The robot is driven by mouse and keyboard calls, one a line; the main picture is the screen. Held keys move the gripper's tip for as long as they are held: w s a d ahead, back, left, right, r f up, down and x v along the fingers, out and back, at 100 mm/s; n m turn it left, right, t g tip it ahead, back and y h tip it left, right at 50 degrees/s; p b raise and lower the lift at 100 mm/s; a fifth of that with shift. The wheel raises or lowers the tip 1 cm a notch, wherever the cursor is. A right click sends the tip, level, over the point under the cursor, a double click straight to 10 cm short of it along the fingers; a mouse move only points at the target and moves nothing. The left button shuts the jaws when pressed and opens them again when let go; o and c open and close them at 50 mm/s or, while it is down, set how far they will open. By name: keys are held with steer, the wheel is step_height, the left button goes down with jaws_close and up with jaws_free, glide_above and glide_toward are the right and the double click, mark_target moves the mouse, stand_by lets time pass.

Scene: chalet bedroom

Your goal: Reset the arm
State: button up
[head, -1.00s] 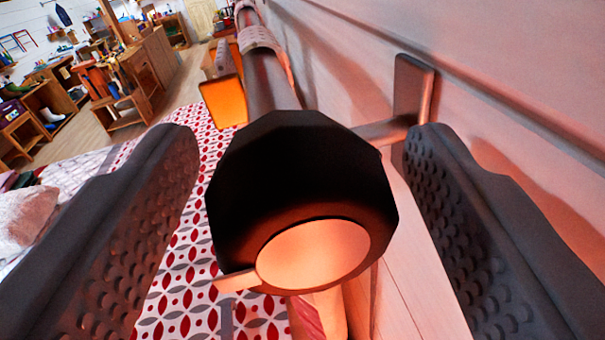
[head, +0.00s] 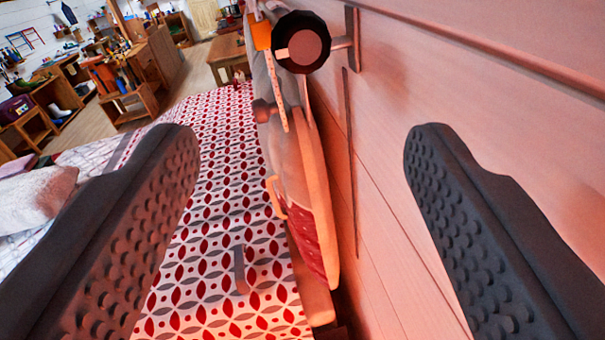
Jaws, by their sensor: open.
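My gripper (head: 301,150) is open and empty, with one dark textured finger at the left of the view and one at the right. Between and beyond the fingers, a dark round rod end (head: 302,42) on a wall bracket (head: 350,40) shows at the top. It is apart from both fingers.
A bed with a red and grey patterned cover (head: 215,200) lies below, with a pillow (head: 35,195) at the left. A pale plank wall (head: 440,80) runs close along the right. Hanging items (head: 300,190) line the wall beside the bed. Wooden furniture (head: 145,60) stands far back left.

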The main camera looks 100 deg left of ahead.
steer(key=shift+d, duration=0.4)
steer(key=s+d+f+m+t+h, duration=0.6)
steer(key=d+f+m, duration=0.1)
steer(key=d, duration=0.4)
steer(key=s+d+f+m+t+h, duration=0.5)
steer(key=s+d+f+m+t, duration=0.15)
steer(key=d, duration=0.45)
steer(key=s+d+f+m+t+h, duration=0.3)
steer(key=s+d+f+t+h, duration=0.2)
steer(key=s+d, duration=0.6)
steer(key=shift+s+d+m+t+h, duration=0.4)
steer(key=shift+s+t+h, duration=0.45)
steer(key=shift+s, duration=0.3)
